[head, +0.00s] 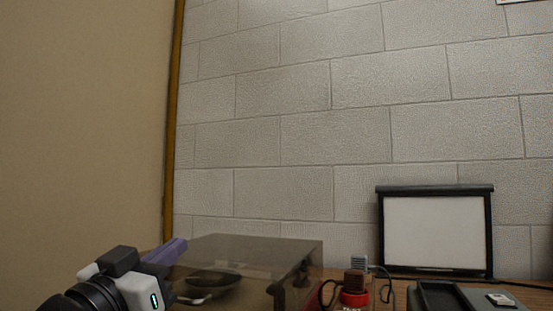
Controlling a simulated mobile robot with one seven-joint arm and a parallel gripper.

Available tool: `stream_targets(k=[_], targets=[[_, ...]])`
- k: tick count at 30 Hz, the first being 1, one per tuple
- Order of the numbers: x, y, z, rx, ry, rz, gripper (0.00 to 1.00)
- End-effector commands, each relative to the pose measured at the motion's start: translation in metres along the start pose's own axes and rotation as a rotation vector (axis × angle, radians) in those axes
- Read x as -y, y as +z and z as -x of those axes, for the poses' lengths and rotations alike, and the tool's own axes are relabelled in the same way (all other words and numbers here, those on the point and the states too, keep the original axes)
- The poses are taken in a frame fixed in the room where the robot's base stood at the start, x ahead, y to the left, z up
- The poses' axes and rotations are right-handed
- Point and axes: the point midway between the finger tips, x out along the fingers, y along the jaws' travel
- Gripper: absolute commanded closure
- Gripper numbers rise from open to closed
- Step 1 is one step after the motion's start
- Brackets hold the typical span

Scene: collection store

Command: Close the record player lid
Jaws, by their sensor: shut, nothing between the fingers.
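The record player shows in the head view at bottom centre-left, with a smoky see-through lid (265,252) over it. The lid's top looks close to level, but I cannot tell whether it is fully down. Through the lid I see a dark round platter (213,280) and a pale, thin part beside it. The base is mostly cut off by the frame's lower edge. My gripper (178,246), with purple fingers that look shut and empty, is at the lid's left side. I cannot tell whether it touches the lid.
A red-capped jar (354,299) and dark cabled plugs (355,281) stand right of the player. A black-framed white screen (434,236) stands at the back right. A dark device (440,297) is in front of it. A block wall (330,120) closes the back; a tan panel (80,130) is left.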

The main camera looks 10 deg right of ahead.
Motion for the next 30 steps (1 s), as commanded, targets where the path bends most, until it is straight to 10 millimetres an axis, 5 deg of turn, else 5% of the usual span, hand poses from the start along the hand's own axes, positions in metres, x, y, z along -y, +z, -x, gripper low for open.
stream_targets(k=[1,9,30], targets=[[0.000,0.019,0.010,-0.028,0.000,0.002,1.00],[0.000,0.051,0.030,-0.145,0.000,0.002,1.00],[0.000,0.066,0.037,-0.205,0.000,0.002,1.00]])
